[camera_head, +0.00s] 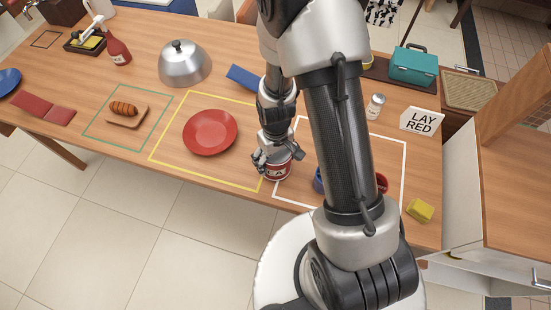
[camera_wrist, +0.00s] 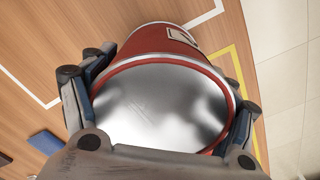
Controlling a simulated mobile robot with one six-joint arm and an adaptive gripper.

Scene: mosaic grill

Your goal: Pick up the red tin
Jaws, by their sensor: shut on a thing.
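The red tin (camera_head: 276,170) has a white label and a silver lid and stands on the wooden table between the yellow outline and the white outline. My gripper (camera_head: 273,157) comes down over it from above, its fingers on either side of the tin. In the wrist view the tin (camera_wrist: 165,100) fills the space between the fingers of my gripper (camera_wrist: 160,105), which are shut on it. The tin's lid faces the camera. I cannot tell whether its base touches the table.
A red plate (camera_head: 210,131) lies left of the tin. A blue item (camera_head: 318,181) and a red item (camera_head: 382,183) are partly hidden by my arm. A yellow block (camera_head: 420,210) is at right. A "LAY RED" sign (camera_head: 422,121), a teal box (camera_head: 413,64) and a metal dome (camera_head: 184,65) stand farther back.

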